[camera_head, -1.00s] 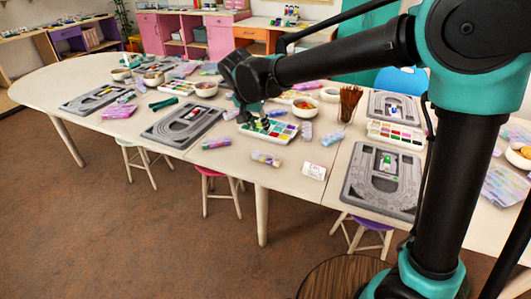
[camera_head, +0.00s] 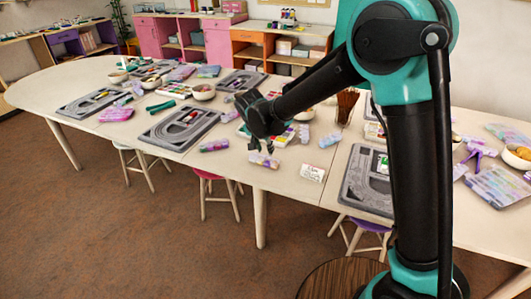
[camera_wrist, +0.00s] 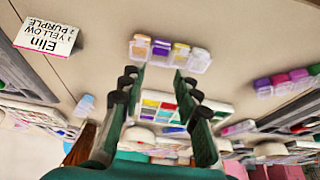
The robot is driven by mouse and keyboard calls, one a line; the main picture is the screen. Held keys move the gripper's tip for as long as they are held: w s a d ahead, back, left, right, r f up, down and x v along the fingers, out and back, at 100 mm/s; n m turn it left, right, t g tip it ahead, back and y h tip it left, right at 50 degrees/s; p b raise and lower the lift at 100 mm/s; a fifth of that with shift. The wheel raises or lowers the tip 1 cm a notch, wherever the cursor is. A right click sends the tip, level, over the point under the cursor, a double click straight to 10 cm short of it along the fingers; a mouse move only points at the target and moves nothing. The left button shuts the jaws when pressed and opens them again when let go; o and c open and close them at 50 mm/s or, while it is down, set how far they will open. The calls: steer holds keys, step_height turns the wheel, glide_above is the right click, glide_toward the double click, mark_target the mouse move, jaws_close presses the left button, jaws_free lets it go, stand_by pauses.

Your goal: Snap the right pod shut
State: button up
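A clear bead pod strip (camera_head: 264,160) lies near the table's front edge. I cannot tell which lids are open. My gripper (camera_head: 262,149) is low over this strip. In the wrist view my gripper (camera_wrist: 157,82) has its two dark fingers spread apart with nothing between them, and the strip lies just beyond the tips. Contact is not clear. A pink-purple pod strip (camera_head: 214,145) lies to the left, and a pale blue one (camera_head: 330,139) to the right.
Grey bead boards (camera_head: 180,128) lie left and right. A colourful bead tray (camera_wrist: 165,106) sits behind the strip. Bare tabletop (camera_head: 240,172) surrounds the strip.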

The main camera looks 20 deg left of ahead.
steer(key=shift+x, duration=1.4)
jaws_close()
